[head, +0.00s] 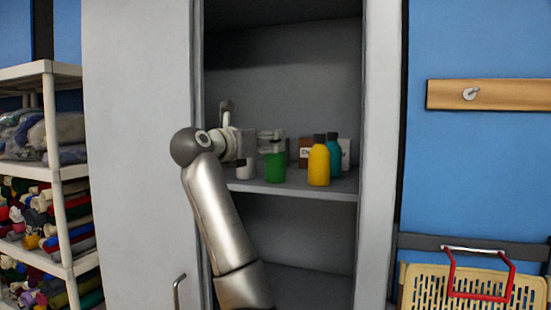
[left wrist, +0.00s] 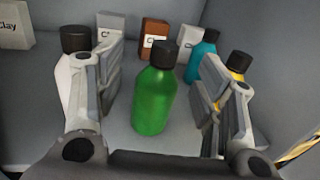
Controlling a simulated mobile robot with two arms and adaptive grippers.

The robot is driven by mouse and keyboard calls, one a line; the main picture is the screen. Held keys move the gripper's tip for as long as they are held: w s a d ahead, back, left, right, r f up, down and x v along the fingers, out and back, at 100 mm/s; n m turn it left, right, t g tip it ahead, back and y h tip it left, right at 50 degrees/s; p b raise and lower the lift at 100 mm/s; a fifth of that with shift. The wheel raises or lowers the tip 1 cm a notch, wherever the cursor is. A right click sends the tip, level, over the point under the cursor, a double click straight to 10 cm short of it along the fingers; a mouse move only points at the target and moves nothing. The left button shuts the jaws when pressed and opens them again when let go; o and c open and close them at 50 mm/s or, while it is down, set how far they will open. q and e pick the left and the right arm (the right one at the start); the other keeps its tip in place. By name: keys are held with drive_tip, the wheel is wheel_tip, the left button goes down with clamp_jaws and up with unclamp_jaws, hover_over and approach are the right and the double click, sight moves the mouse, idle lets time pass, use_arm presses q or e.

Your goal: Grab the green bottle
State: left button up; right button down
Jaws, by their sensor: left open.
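The green bottle (left wrist: 154,98) with a black cap stands upright on the cabinet shelf. In the left wrist view it is between the two open fingers of my left gripper (left wrist: 160,100), with gaps on both sides, so they do not appear to touch it. In the head view my left gripper (head: 262,145) reaches into the cabinet from the left and covers the top of the green bottle (head: 275,167). My right gripper is in neither view.
A white bottle (left wrist: 70,80) is close beside the left finger. A yellow bottle (head: 318,166) and a teal bottle (head: 335,157) are to the right. Several clay boxes, including a brown one (left wrist: 154,37), stand behind. The cabinet's side wall (head: 376,130) bounds the shelf (head: 335,191).

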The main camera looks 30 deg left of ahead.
sight(276, 141)
use_arm(q)
drive_tip(key=w+p, duration=0.2)
drive_tip(key=w, duration=0.2)
drive_tip(key=shift+w+d+r+p, duration=0.1)
drive_tip(key=shift+w+p, duration=0.2)
drive_tip(key=shift+w, duration=0.2)
drive_tip(key=shift+c, duration=0.3)
drive_tip(key=c, duration=0.5)
drive_tip(key=shift+f, duration=0.2)
clamp_jaws()
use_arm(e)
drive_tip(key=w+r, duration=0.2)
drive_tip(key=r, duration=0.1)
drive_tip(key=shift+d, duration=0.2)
